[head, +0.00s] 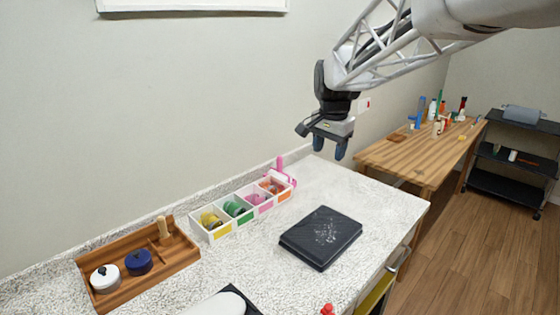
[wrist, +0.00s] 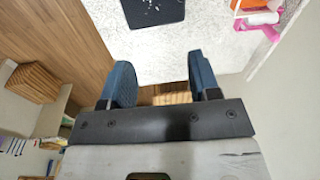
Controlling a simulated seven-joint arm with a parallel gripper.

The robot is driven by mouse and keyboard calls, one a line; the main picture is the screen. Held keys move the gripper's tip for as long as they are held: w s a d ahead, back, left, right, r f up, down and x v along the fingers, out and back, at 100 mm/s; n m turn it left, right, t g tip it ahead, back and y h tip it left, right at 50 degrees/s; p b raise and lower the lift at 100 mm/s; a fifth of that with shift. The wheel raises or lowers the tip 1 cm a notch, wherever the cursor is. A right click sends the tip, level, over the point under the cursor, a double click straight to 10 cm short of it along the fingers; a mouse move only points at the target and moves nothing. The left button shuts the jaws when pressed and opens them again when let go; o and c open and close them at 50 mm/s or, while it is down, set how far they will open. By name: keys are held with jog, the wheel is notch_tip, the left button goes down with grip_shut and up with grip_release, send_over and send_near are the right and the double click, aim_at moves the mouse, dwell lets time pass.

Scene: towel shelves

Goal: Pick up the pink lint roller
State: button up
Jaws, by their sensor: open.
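The pink lint roller (head: 280,166) is at the far end of the divided white tray on the counter, by the wall, with its pink handle upright. In the wrist view the lint roller (wrist: 270,28) is at the top right, showing a white roll and pink handle. My gripper (head: 330,146) is in the air above the counter, to the right of the roller and apart from it. Its two blue fingers (wrist: 160,78) are spread with nothing between them.
The white tray (head: 219,235) holds colored items in several compartments. A wooden tray (head: 122,296) with two lidded pots stands at left. A black flat box (head: 320,237) lies mid-counter. A wooden table (head: 405,158) and black shelf cart (head: 505,185) stand beyond.

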jog(key=w+a+f+m, duration=0.2)
jog(key=w+a, duration=0.1)
jog(key=w, duration=0.6)
jog(key=w+a+f+m, duration=0.2)
jog(key=w+a+f, duration=0.1)
jog(key=w, duration=0.6)
jog(key=m+g, duration=0.1)
jog(key=m, duration=0.3)
send_over(279, 156)
jog(key=s, duration=0.1)
jog(key=f, duration=0.9)
jog(key=shift+d, duration=0.35)
jog(key=shift+w+a+f, duration=0.15)
jog(key=shift+w+f, duration=0.05)
jog(key=shift+w, duration=0.05)
jog(key=shift+f, duration=1.3)
jog(key=shift+w+a+f, duration=0.1)
jog(key=shift+w+f, duration=0.05)
jog(key=shift+f, duration=2.45)
